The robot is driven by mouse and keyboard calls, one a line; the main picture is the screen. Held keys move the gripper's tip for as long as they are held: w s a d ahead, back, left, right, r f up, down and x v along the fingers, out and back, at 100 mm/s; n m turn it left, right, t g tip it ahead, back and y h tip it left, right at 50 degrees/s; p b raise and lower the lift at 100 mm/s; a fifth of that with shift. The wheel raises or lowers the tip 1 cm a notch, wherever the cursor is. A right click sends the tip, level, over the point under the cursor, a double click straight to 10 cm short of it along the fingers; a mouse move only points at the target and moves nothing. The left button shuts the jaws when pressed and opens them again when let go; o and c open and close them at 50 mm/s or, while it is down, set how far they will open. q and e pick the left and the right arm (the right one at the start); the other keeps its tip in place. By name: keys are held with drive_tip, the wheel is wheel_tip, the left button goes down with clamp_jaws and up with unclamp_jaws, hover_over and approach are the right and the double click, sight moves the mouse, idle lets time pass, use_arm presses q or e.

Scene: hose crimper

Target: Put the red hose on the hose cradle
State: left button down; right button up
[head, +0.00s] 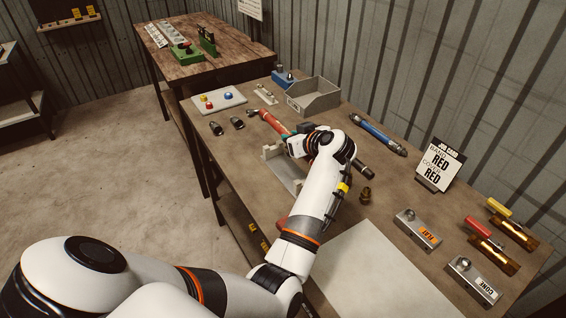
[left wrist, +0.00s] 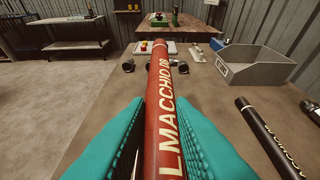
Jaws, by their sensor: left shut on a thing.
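The red hose (head: 270,123) is held in my left gripper (head: 293,139). Its far end points away toward the back of the bench, and the hand hides its near part in the head view. In the left wrist view the hose (left wrist: 164,120) runs lengthwise between the teal fingers of the gripper (left wrist: 165,110), which are shut on it. The hose cradle (head: 286,179), a grey tray-like fixture with pale upright blocks, sits on the bench just below and left of the hand. My forearm hides part of it. My right gripper is out of view.
A dark hose (left wrist: 270,135) and a blue hose (head: 377,132) lie to the right. A grey bin (head: 314,97) and a button panel (head: 219,101) stand behind. A job card (head: 439,165), labelled blocks and a pale mat (head: 375,275) occupy the right and front.

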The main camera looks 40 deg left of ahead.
use_arm(q)
drive_tip(key=f, duration=0.5)
drive_tip(key=shift+w+a+f, duration=0.15)
drive_tip(key=shift+a, duration=0.05)
wheel_tip(320, 180, down, 2)
drive_tip(key=shift+d+f, duration=0.1)
drive_tip(key=shift+f, duration=0.6)
drive_tip(key=c, duration=1.3)
unclamp_jaws()
drive_tip(key=shift+f, duration=0.15)
drive_tip(key=shift+o, duration=0.2)
